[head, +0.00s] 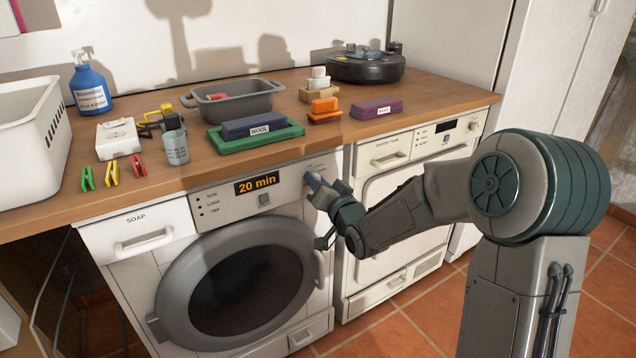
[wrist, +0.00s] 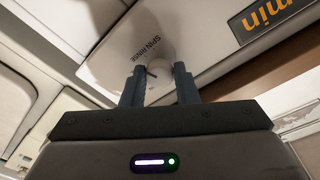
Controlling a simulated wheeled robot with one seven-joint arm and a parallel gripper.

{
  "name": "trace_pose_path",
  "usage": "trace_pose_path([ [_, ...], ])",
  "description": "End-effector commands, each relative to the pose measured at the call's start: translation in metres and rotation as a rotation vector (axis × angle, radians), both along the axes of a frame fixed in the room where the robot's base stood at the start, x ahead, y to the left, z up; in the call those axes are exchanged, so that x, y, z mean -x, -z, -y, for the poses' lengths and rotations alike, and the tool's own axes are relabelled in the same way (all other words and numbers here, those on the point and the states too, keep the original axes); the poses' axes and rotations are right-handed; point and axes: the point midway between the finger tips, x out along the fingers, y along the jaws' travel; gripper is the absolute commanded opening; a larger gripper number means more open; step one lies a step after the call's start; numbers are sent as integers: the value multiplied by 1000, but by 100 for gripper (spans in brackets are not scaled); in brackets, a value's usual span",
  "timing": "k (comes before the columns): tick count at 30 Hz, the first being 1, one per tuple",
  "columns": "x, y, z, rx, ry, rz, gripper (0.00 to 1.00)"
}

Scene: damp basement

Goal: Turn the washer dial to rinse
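The washer (head: 240,262) stands under the worktop, its orange display reading "20 min". The dial (wrist: 157,78) is a pale round knob at the right end of its panel. In the wrist view it sits between the two dark fingers of my gripper (wrist: 160,75), which are drawn in close on either side of it. The words "SPIN RINSE" show beside it; a short dark mark shows on the knob. Which setting it points to is unclear. In the head view my gripper (head: 316,184) reaches the panel and covers the dial.
A second white machine (head: 385,215) stands right of the washer, behind my arm. The worktop (head: 205,178) above holds a grey tub (head: 235,103), WOOL blocks, coloured pegs, a blue bottle (head: 90,85) and a white basket (head: 30,140). The worktop's front edge is close above my gripper.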

Motion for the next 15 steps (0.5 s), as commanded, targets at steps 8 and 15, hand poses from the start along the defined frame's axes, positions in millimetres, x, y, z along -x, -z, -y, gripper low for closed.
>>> trace_pose_path([
  [8, 0, 1, 0, 1, 0, -2, 49],
  [15, 9, 0, 5, 2, 0, -2, 49],
])
